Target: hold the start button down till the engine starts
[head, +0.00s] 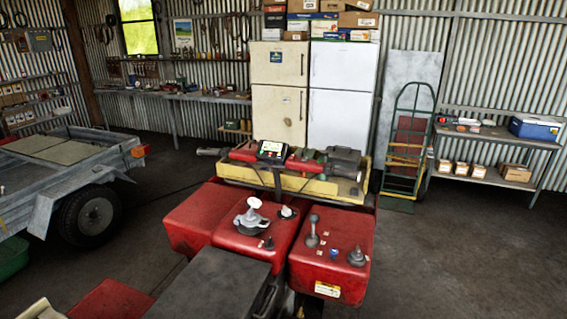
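A red quad-like machine (190,222) fills the lower middle of the head view, with a dark flat seat (215,287) nearest me. A small lit display (271,150) sits at its front. Its red top panels carry a pale knob on a round base (252,217), an upright grey lever (312,232), a dark knob (356,257) and several small buttons or caps. I cannot tell which of these is the start button. Neither of my grippers can be made out in the head view.
A grey trailer (45,212) stands at left. A yellow tray (235,173) lies across the machine's front. Floor at right (470,260) is clear.

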